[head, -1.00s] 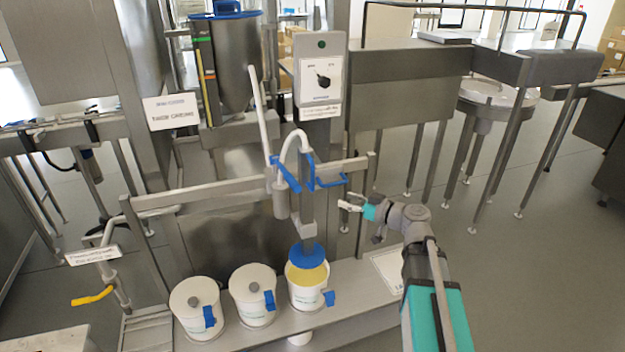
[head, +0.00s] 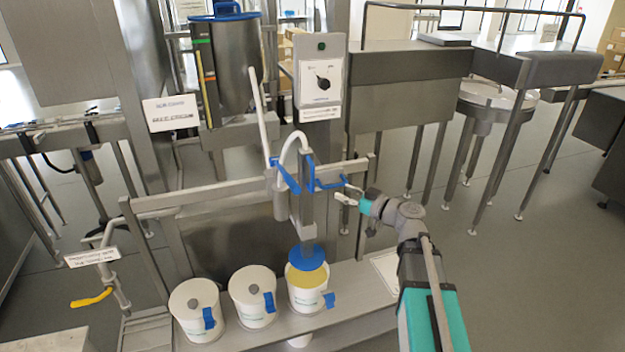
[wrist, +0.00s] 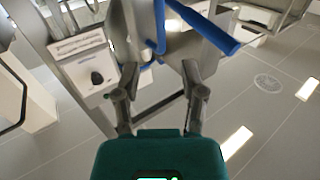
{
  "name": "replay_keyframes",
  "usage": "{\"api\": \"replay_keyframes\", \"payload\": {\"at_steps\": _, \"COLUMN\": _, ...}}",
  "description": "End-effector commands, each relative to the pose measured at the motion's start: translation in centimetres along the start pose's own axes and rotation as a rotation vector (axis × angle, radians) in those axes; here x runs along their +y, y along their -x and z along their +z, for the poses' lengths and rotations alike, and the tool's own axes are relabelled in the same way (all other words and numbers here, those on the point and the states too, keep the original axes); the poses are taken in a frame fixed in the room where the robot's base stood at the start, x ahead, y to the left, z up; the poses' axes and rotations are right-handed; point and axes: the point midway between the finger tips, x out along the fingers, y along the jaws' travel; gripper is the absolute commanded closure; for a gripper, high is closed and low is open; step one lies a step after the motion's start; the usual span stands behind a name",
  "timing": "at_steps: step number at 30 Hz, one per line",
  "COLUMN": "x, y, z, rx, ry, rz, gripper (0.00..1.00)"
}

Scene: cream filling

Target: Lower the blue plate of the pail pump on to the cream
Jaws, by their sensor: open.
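The blue plate (head: 306,257) of the pail pump hangs on its grey column (head: 306,215) over an open white pail (head: 304,298). Yellow cream (head: 306,276) shows just below the plate; I cannot tell whether they touch. A blue handle (head: 329,184) sticks out to the right of the column. My gripper (head: 346,190) is open at the handle's right end. In the wrist view, a blue bar (wrist: 205,27) passes near the far ends of my open fingers (wrist: 157,75); I cannot tell whether they touch it.
Two lidded white pails (head: 253,296) stand to the left on the steel bench (head: 350,290). A control box with a black knob (head: 322,82) stands behind the pump. A yellow-handled valve (head: 92,298) is at the far left.

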Motion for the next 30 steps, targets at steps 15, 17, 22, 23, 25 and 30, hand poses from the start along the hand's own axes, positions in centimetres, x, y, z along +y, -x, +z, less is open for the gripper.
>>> {"api": "replay_keyframes", "payload": {"at_steps": 15, "x": 0.1, "y": -7.7, "z": 0.0, "rx": 0.000, "ry": 0.000, "rz": -0.002, "gripper": 0.46}}
{"api": "replay_keyframes", "payload": {"at_steps": 17, "x": 0.1, "y": -8.6, "z": 0.0, "rx": 0.000, "ry": 0.000, "rz": -0.002, "gripper": 0.46}}
{"api": "replay_keyframes", "payload": {"at_steps": 22, "x": 0.1, "y": -10.5, "z": 0.0, "rx": 0.000, "ry": 0.000, "rz": -0.001, "gripper": 0.46}}
{"api": "replay_keyframes", "payload": {"at_steps": 23, "x": 0.1, "y": -10.7, "z": 0.0, "rx": 0.000, "ry": 0.000, "rz": -0.001, "gripper": 0.46}}
{"api": "replay_keyframes", "payload": {"at_steps": 25, "x": 0.1, "y": -11.1, "z": 0.0, "rx": 0.000, "ry": 0.000, "rz": -0.001, "gripper": 0.46}}
{"api": "replay_keyframes", "payload": {"at_steps": 30, "x": 0.0, "y": -11.6, "z": 0.0, "rx": 0.000, "ry": 0.000, "rz": 0.000, "gripper": 0.46}}
